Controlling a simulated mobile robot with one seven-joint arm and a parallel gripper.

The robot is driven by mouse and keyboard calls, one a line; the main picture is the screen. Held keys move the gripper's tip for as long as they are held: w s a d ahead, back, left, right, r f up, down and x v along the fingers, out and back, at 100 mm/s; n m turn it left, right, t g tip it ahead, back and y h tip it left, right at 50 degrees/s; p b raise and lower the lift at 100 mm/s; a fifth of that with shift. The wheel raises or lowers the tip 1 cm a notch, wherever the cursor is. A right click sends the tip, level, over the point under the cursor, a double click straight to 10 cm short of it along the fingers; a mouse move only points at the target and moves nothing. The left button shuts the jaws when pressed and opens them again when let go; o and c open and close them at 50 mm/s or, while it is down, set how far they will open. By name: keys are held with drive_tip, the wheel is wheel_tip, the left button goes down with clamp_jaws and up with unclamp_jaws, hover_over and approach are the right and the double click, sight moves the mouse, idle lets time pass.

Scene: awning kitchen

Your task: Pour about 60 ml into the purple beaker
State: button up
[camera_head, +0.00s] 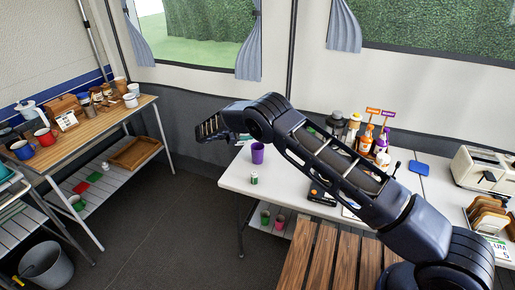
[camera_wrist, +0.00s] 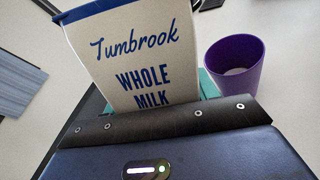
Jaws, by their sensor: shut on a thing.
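The purple beaker (camera_head: 257,152) stands upright on the white table. In the wrist view the beaker (camera_wrist: 235,68) is just right of a milk carton, apart from it. A pale patch shows inside the beaker; I cannot tell whether it is liquid. My gripper (camera_head: 209,128) is shut on the white-and-blue "Tumbrook Whole Milk" carton (camera_wrist: 138,55), left of the beaker in the head view. I see no stream of milk, and the carton's exact tilt is unclear.
A small green-and-white can (camera_head: 254,179) stands on the table in front of the beaker. Several bottles (camera_head: 366,138) stand behind my arm, with a toaster (camera_head: 482,168) at the right. A wooden-topped side table (camera_head: 85,130) with mugs is at the left.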

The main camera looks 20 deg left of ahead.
drive_tip(key=shift+f+n+h, duration=0.2)
drive_tip(key=shift+n+h, duration=0.2)
drive_tip(key=shift+n, duration=0.2)
drive_tip(key=shift+a+f+n+t+h, duration=0.15)
drive_tip(key=shift+f+n+t+h, duration=0.25)
drive_tip(key=shift+f+n, duration=0.15)
drive_tip(key=shift+w+n+t+h, duration=0.1)
drive_tip(key=shift+n+t+h, duration=0.25)
drive_tip(key=shift+n, duration=0.4)
